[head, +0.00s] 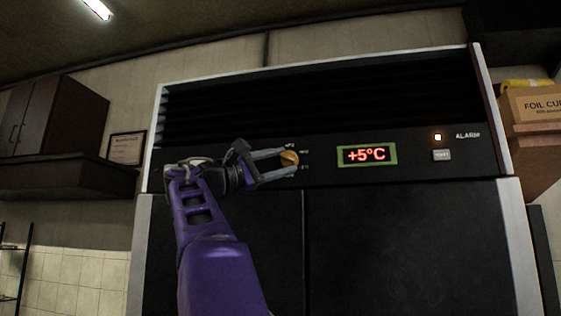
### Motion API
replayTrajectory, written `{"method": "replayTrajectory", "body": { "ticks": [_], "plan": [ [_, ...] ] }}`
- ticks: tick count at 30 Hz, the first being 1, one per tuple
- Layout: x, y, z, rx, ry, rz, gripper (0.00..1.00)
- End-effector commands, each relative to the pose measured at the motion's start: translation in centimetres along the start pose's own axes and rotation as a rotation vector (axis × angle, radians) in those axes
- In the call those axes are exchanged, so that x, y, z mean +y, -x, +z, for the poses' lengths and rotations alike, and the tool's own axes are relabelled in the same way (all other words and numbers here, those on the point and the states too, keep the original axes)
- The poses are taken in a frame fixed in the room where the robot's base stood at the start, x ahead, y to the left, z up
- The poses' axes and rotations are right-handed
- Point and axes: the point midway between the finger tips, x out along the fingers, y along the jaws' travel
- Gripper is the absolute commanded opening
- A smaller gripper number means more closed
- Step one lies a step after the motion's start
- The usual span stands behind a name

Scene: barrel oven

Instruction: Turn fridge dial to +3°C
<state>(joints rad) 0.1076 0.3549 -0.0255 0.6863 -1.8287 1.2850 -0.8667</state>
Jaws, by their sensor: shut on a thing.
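Small white markings sit around the dial, too small to read surely. The red display (366,155) to the right of the dial reads +5°C in a green-yellow frame. The fingers hide part of the dial, and I cannot tell where its pointer stands.
A dark wall cabinet (55,135) and a framed notice (127,148) are at the left. Cardboard boxes (535,108) stand at the right. Dark louvres (320,95) run above the panel.

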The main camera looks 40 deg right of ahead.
Motion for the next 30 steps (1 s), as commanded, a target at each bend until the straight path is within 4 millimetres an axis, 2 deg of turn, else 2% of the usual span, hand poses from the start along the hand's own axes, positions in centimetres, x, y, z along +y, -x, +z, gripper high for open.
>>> {"method": "replayTrajectory", "body": {
  "ticks": [15,16,18,21,30],
  "plan": [
    [0.11,-0.06,0.11,-0.001,-0.012,-0.01,0.0],
    [0.12,-0.06,0.11,-0.001,-0.012,-0.009,0.53],
    [0.12,-0.07,0.11,-0.001,-0.012,-0.009,0.65],
    [0.1,-0.06,0.09,-0.001,-0.012,-0.01,0.81],
    [0.05,0.11,0.03,0.0,-0.011,-0.01,0.81]
  ]
}}
